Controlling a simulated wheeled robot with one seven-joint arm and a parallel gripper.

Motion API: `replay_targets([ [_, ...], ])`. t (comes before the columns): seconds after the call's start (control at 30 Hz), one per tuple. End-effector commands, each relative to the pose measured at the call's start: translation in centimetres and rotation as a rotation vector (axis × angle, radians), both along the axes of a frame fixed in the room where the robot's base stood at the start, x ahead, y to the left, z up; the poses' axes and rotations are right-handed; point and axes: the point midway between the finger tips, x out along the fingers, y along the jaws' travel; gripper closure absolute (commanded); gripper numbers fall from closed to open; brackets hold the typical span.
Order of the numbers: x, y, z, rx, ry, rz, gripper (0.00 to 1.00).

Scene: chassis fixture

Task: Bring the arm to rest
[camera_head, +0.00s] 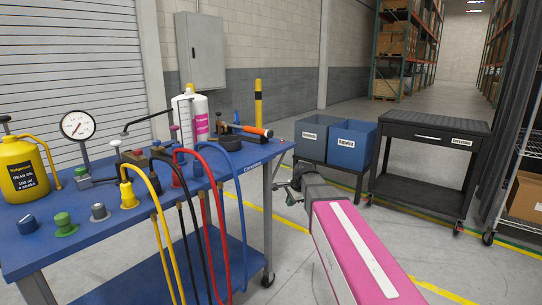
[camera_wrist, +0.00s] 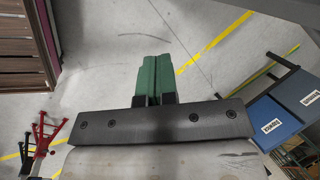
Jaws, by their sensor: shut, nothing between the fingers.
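My gripper (camera_wrist: 154,62) is shut and empty, its two green fingers pressed together in the wrist view. Below it in that view is bare grey floor with a yellow line. In the head view my pink arm reaches forward from the bottom right. The gripper end (camera_head: 297,183) shows there small and partly hidden behind the dark wrist. It is off the right edge of the blue workbench (camera_head: 255,168), over the floor, and appears apart from the bench.
The workbench carries hoses, a pressure gauge (camera_head: 77,126), a yellow gear oil can (camera_head: 22,168) and a white bottle (camera_head: 190,118). Two bins, grey (camera_head: 311,138) and blue (camera_head: 351,146), stand beyond the gripper. A black cart (camera_head: 430,160) stands at right. Open floor lies between.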

Motion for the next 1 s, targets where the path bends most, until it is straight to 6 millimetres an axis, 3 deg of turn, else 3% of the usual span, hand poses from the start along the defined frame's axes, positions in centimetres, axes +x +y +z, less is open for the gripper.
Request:
replay_targets([
  [0.03, -2.7, -1.2, -2.2, -0.051, 0.003, 0.086, 1.00],
  [0.2, -9.1, -4.8, -7.9, -0.208, 0.014, 0.415, 1.00],
  [0.4, -16.5, -8.3, -12.9, -0.336, 0.051, 0.799, 1.00],
  [0.5, -19.2, -9.5, -14.4, -0.369, 0.068, 0.950, 1.00],
  [0.7, -21.6, -10.6, -15.8, -0.396, 0.085, 1.101, 1.00],
  [1.0, -21.6, -10.6, -15.9, -0.398, 0.086, 1.115, 1.00],
])
